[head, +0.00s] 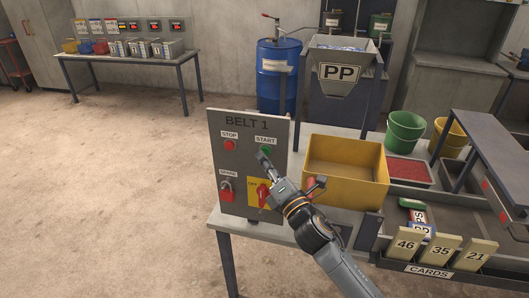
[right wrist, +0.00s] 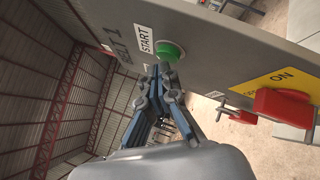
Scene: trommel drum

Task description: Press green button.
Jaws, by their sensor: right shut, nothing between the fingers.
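The green START button (head: 265,150) is on the upper right of the grey BELT 1 panel (head: 222,165), under its START label. In the right wrist view the green button (right wrist: 170,52) is a round raised cap just beyond my fingertips. My right gripper (head: 262,157) is shut and empty, its tips at the lower edge of the button. The right wrist view also shows the closed fingers (right wrist: 162,70) pointing at it. I cannot tell whether they touch the button. My left gripper is not in view.
The panel also carries a red STOP button (head: 229,145), a red SPARE control (head: 226,184) and a red rotary switch on a yellow ON/OFF plate (head: 251,186). A yellow bin (head: 346,185) stands close right of the panel. Open floor lies to the left.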

